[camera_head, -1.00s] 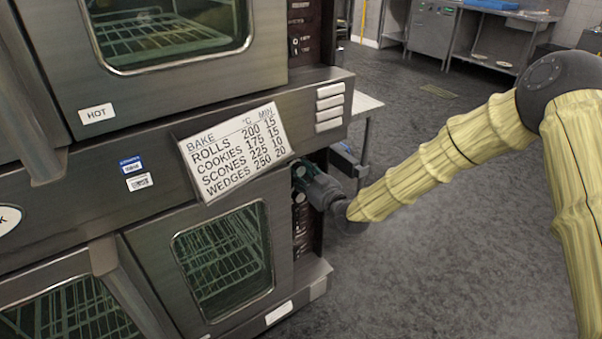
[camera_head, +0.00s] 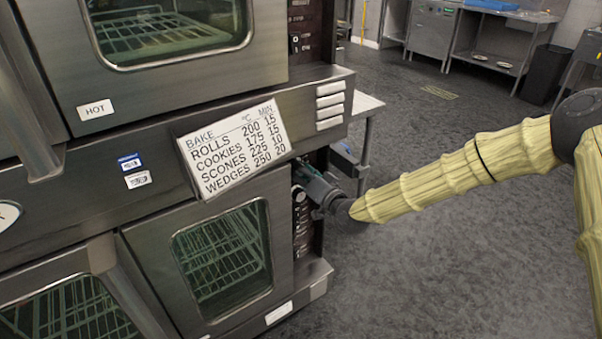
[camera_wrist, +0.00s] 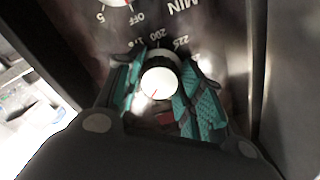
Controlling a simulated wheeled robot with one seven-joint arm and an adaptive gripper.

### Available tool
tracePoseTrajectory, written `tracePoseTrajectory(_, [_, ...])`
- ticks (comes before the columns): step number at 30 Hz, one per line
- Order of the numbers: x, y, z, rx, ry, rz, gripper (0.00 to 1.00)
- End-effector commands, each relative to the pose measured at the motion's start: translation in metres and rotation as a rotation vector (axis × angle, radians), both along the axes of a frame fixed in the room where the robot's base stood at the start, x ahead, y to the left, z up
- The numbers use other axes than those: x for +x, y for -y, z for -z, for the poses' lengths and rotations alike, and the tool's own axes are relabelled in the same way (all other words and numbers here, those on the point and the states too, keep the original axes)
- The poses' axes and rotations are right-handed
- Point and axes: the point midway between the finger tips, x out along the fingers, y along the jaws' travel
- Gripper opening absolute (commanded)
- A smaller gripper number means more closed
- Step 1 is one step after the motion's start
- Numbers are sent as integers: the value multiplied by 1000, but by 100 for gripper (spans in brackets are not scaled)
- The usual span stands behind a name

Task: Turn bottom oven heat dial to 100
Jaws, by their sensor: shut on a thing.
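The bottom oven's heat dial (camera_wrist: 160,83) has a pale round cap and a dark body, with numbers such as 200 and 225 printed on the panel around it. A thin reddish mark shows on the cap, toward its lower part in the wrist view. My gripper (camera_wrist: 163,90) has its teal fingers on both sides of the dial, shut on it. In the head view my gripper (camera_head: 312,185) reaches into the recessed control panel beside the bottom oven (camera_head: 222,258). The dial is hidden there.
Above the dial is a timer dial (camera_wrist: 119,2) marked OFF, 5 and MIN. The recess sides lie close to the gripper. A white bake chart (camera_head: 234,150) hangs on the oven front. Open floor (camera_head: 440,270) lies to the right.

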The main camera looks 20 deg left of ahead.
Motion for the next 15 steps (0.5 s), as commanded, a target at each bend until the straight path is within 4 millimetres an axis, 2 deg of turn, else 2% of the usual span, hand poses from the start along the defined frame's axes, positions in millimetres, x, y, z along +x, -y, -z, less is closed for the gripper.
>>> tracePoseTrajectory(15, [0,0,1,103,-134,1,14])
